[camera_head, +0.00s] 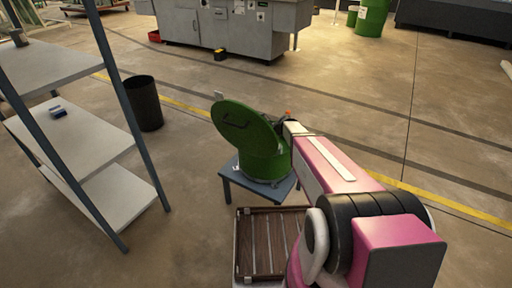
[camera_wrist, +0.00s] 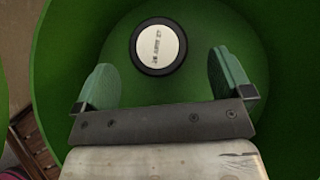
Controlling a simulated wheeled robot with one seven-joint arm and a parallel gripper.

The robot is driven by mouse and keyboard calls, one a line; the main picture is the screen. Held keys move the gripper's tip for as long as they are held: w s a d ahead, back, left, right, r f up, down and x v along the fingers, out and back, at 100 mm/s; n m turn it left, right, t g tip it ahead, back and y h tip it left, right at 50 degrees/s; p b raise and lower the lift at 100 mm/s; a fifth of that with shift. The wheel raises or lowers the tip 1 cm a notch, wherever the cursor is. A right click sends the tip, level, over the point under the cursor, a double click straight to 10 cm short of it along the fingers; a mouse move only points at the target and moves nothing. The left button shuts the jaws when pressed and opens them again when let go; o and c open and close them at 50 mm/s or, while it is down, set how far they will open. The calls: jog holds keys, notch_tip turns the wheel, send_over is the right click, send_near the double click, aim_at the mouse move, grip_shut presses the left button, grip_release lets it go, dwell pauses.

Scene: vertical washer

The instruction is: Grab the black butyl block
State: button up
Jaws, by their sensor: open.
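A round black block with a pale, printed label on its top (camera_wrist: 158,47) lies on the floor of the green washer drum, seen in the wrist view. I take it to be the black butyl block; the label is too small to read surely. My gripper (camera_wrist: 162,72) is open and empty inside the drum. Its two green-padded fingers stand wide apart, and the block shows beyond and between them, apart from both. In the head view the green washer (camera_head: 264,166) has its round lid tilted open, and my arm reaches over it. The block is hidden there.
The washer stands on a small blue-grey table (camera_head: 238,188). A brown slatted crate (camera_head: 268,240) is in front of it. A shelf rack (camera_head: 78,140) and a black bin (camera_head: 144,103) stand to the left. The drum wall surrounds my gripper. Open floor lies behind.

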jog(key=x, duration=0.5)
jog(key=c, duration=1.2)
jog(key=shift+o, duration=0.2)
notch_tip(320, 180, up, 10)
jog(key=shift+r, duration=0.1)
jog(key=shift+r, duration=1.95)
jog(key=shift+r, duration=0.8)
